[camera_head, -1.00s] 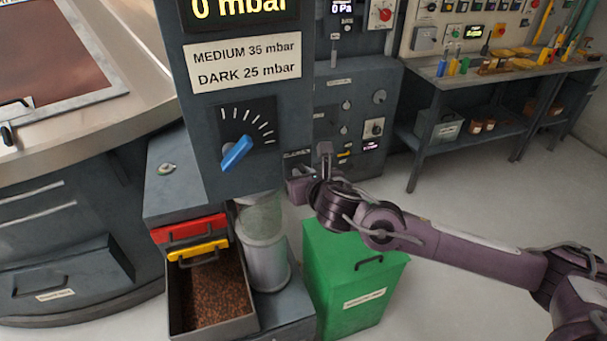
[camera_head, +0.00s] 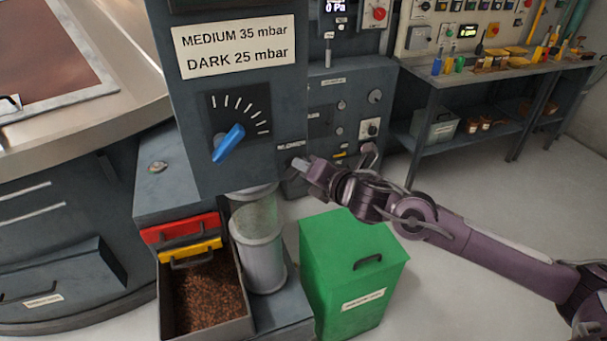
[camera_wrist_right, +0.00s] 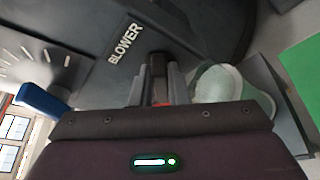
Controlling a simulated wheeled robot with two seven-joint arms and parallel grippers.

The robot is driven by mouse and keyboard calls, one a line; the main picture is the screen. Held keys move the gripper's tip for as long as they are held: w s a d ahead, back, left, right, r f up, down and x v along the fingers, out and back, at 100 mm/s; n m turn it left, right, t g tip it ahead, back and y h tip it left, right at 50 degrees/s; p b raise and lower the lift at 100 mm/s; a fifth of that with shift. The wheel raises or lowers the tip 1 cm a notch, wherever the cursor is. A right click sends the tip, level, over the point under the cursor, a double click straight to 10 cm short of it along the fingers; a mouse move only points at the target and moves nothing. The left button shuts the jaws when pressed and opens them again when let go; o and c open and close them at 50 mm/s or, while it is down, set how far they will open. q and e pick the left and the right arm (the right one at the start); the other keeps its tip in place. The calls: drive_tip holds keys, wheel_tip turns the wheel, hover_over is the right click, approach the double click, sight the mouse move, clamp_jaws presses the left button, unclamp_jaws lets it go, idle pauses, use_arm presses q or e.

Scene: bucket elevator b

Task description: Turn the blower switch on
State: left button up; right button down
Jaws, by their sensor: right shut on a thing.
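The blower switch (camera_wrist_right: 158,68) is a small dark part below the white BLOWER label (camera_wrist_right: 124,43) on the dark grey panel. The label also shows in the head view (camera_head: 291,146). My right gripper (camera_wrist_right: 158,90) has its two grey fingers on either side of the switch and is shut on it. A bit of red shows between the fingers. In the head view my right gripper (camera_head: 300,164) meets the cabinet edge just below the label and hides most of the switch. My left gripper is in neither view.
A blue-pointer dial (camera_head: 229,142) sits left of the label. Below are a glass cylinder (camera_head: 262,250), an open bean drawer (camera_head: 205,295) and a green bin (camera_head: 350,265). A workbench (camera_head: 480,75) with tools stands at the back right. Floor right of the bin is clear.

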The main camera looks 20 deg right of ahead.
drive_tip(key=shift+d+f+m+t+y+b, duration=0.1)
drive_tip(key=shift+f+m+t+y+b, duration=0.25)
drive_tip(key=shift+m+b, duration=0.8)
drive_tip(key=shift+d+f+m+t+y+b, duration=0.15)
drive_tip(key=shift+m+t+y+b, duration=0.3)
drive_tip(key=shift+m+b, duration=0.65)
drive_tip(key=shift+d+f+m+t+y+b, duration=0.1)
drive_tip(key=shift+f+m+t+y+b, duration=0.3)
drive_tip(key=shift+m+b, duration=0.7)
drive_tip(key=shift+r+m, duration=0.15)
drive_tip(key=shift+m, duration=0.1)
drive_tip(key=c, duration=1.4)
unclamp_jaws()
drive_tip(key=b+v, duration=0.2)
drive_tip(key=v, duration=0.5)
drive_tip(key=shift+s+d, duration=0.15)
drive_tip(key=shift+s, duration=0.2)
